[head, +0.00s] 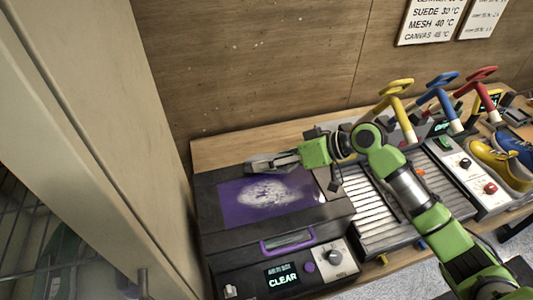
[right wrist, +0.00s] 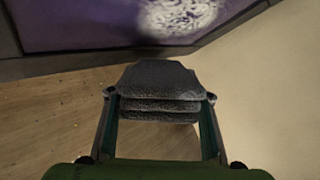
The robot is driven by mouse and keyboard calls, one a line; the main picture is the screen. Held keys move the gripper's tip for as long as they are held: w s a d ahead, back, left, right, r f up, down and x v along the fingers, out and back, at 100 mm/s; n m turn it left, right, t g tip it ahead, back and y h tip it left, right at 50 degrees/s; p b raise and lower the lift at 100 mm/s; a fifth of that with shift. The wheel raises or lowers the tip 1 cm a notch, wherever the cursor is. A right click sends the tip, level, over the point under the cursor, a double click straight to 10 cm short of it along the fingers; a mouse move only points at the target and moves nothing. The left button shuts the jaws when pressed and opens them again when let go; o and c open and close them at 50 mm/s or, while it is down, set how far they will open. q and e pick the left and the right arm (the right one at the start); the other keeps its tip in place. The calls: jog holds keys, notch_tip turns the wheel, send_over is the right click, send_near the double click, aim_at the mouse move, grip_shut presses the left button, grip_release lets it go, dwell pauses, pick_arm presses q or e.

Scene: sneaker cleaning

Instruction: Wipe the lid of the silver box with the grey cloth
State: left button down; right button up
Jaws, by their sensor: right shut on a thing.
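The box (head: 218,238) is dark grey in the head view, with a purple panel (head: 300,212) on its lid. A white, powdery patch (head: 262,192) lies on the panel; part of it also shows at the top of the right wrist view (right wrist: 180,14). My right gripper (head: 262,164) is at the lid's back edge, behind the patch. In the right wrist view my right gripper (right wrist: 160,97) is shut on the folded grey cloth (right wrist: 158,78). I cannot tell whether the cloth touches the lid. My left gripper is not in view.
A ribbed rack (head: 370,215) stands right of the box. Yellow, blue and red handled tools (head: 441,98) stand behind it. Sneakers (head: 497,165) sit at the far right. A tall cabinet (head: 95,110) closes the left side, and a wooden wall (head: 260,60) the back.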

jog(key=shift+s+d+r+p, duration=0.1)
jog(key=shift+s+r+p, duration=0.5)
jog(key=shift+s+r, duration=0.35)
jog(key=shift+s+d+r+p, duration=0.1)
jog(key=shift+s+r+p, duration=0.3)
jog(key=shift+r+p, duration=0.35)
jog(key=shift+s+d+r+p, duration=0.1)
jog(key=shift+s+r+p, duration=0.2)
jog(key=shift+s+p, duration=0.25)
jog(key=shift+s+d+r+p, duration=0.1)
jog(key=shift+s+r+p, duration=0.2)
jog(key=shift+s, duration=0.35)
jog(key=shift+c, duration=0.2)
jog(key=shift+w+d+f+b, duration=0.1)
jog(key=shift+d+f+b, duration=0.1)
jog(key=shift+d, duration=0.15)
jog(key=shift+w+d+f+b, duration=0.1)
jog(key=shift+d+b, duration=0.05)
jog(key=shift+d, duration=0.15)
jog(key=shift+w+d, duration=0.1)
jog(key=shift+d, duration=0.6)
jog(key=shift+w+a+f+b, duration=0.2)
jog(key=shift+w+f+b, duration=0.5)
jog(key=shift+w+b, duration=0.15)
jog(key=shift+w+a+f+b, duration=0.2)
jog(key=shift+w+f+b, duration=0.45)
jog(key=shift+w+b, duration=0.15)
